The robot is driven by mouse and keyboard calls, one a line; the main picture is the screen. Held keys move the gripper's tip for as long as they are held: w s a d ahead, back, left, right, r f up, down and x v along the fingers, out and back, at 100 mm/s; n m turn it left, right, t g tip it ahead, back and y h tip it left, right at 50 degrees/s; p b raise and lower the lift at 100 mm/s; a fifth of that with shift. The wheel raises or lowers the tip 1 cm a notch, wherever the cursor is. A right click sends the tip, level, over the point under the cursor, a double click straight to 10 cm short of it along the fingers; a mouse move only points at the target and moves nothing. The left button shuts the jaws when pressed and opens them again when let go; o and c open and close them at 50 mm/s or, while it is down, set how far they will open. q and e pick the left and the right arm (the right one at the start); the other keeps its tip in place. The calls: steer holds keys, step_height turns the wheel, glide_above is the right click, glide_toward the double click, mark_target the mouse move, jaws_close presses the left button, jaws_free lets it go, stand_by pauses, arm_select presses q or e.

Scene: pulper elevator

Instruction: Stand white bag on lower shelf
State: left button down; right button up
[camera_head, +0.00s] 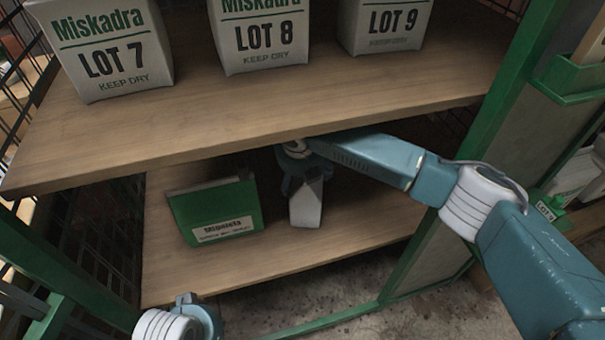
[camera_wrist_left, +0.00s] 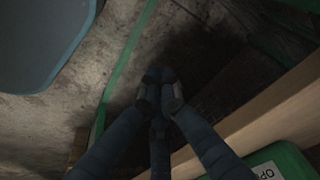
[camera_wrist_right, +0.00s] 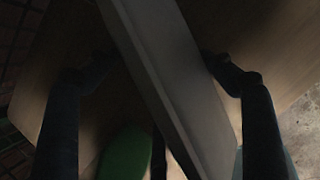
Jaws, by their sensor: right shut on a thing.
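The white bag (camera_head: 306,204) stands roughly upright at the lower shelf (camera_head: 345,222), to the right of a green box. My right gripper (camera_head: 299,172) is shut on its upper part, under the upper shelf. In the right wrist view the bag (camera_wrist_right: 172,75) is a pale slab running between the two fingers of this gripper (camera_wrist_right: 160,65). I cannot tell whether the bag's bottom touches the shelf. My left gripper (camera_wrist_left: 159,84) has its fingertips together with nothing between them, over the floor in front of the shelves.
The green box (camera_head: 216,211) with a white label stands on the lower shelf. The upper shelf (camera_head: 190,130) holds white bags marked LOT 7 (camera_head: 105,50), LOT 8 (camera_head: 265,35) and LOT 9 (camera_head: 388,22). A green post (camera_head: 500,90) stands right of the shelves, close to my right arm.

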mark_target(305, 201)
steer(key=o, duration=1.4)
steer(key=shift+o, duration=1.3)
steer(key=shift+s+r, duration=0.1)
steer(key=shift+r, duration=0.1)
steer(key=shift+s+a+r+p, duration=0.1)
steer(key=shift+s+r+p, duration=0.3)
steer(key=shift+s+r, duration=0.1)
arm_select(q)
step_height(305, 201, down, 9)
steer(key=p, duration=0.1)
steer(key=shift+s+p, duration=0.15)
steer(key=shift+p, duration=0.2)
arm_select(e)
steer(key=s, duration=1.1)
steer(key=shift+s+a, duration=0.15)
steer(key=shift+a, duration=0.25)
arm_select(q)
steer(key=shift+d+r, duration=0.1)
steer(key=shift+r, duration=0.1)
arm_select(e)
steer(key=shift+f, duration=0.15)
